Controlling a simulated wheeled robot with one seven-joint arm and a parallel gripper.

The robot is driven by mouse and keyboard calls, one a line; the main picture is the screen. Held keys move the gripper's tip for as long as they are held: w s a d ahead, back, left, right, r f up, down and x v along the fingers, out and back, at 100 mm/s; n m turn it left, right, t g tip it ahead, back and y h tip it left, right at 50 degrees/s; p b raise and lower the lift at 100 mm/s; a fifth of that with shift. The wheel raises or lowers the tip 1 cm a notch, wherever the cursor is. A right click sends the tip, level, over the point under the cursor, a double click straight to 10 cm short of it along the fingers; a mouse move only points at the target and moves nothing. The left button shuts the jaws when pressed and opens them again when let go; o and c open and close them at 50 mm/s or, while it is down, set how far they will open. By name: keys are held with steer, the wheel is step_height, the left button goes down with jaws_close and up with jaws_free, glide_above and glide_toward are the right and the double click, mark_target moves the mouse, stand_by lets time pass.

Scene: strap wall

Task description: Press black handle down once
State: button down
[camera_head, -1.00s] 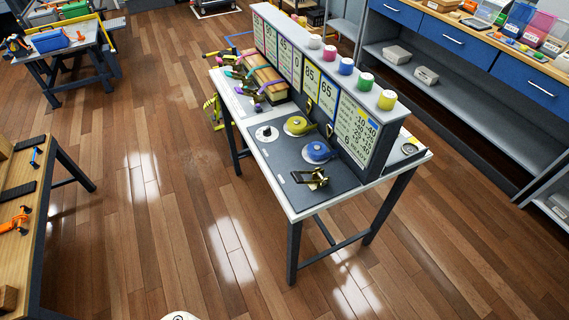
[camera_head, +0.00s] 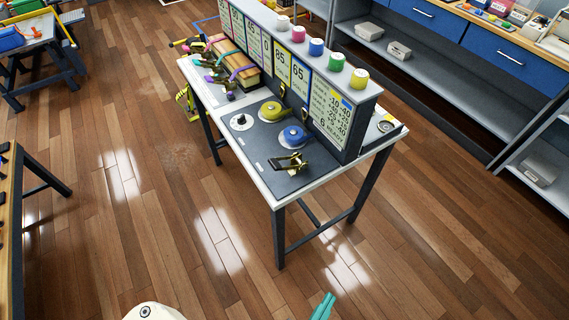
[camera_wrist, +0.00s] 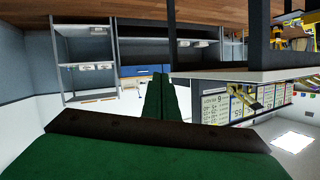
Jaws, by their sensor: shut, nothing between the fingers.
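A small brass-coloured buckle device with a dark handle (camera_head: 288,163) sits on the near right part of the dark panel on the table (camera_head: 250,170). It is too small to tell how far its handle is raised. A similar brass device (camera_wrist: 240,98) shows by the table edge in the wrist view, where the scene appears upside down. My gripper (camera_head: 325,303), teal-green, shows at the bottom edge of the head view, in front of the table and well apart from the device. In the wrist view its green fingers (camera_wrist: 160,95) are together and empty.
A yellow reel (camera_head: 271,111) and a blue reel (camera_head: 292,136) sit beside the device. An upright sign board (camera_head: 325,110) with coloured jars on top stands behind them. A workbench (camera_head: 12,230) is at left, shelves at right. The wooden floor before the table is clear.

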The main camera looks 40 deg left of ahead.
mark_target(275, 164)
steer(key=w+a+r+g+y, duration=0.15)
steer(key=w+a+y, duration=0.3)
steer(key=w, duration=0.45)
steer(key=w+a+r+y, duration=0.25)
steer(key=w+a, duration=0.35)
steer(key=w, duration=0.3)
steer(key=w+a+r+n+g+y, duration=0.1)
steer(key=a+r+n+g+y, duration=0.2)
steer(key=r, duration=0.5)
steer(key=w+a+r+n+g+y, duration=0.1)
steer(key=a+r+n+g+y, duration=0.3)
steer(key=r+n+g+y, duration=0.1)
step_height(275, 164, up, 3)
steer(key=n+g, duration=0.1)
steer(key=n, duration=0.2)
steer(key=shift+w+f, duration=0.15)
steer(key=shift+w, duration=0.2)
steer(key=shift+a, duration=0.1)
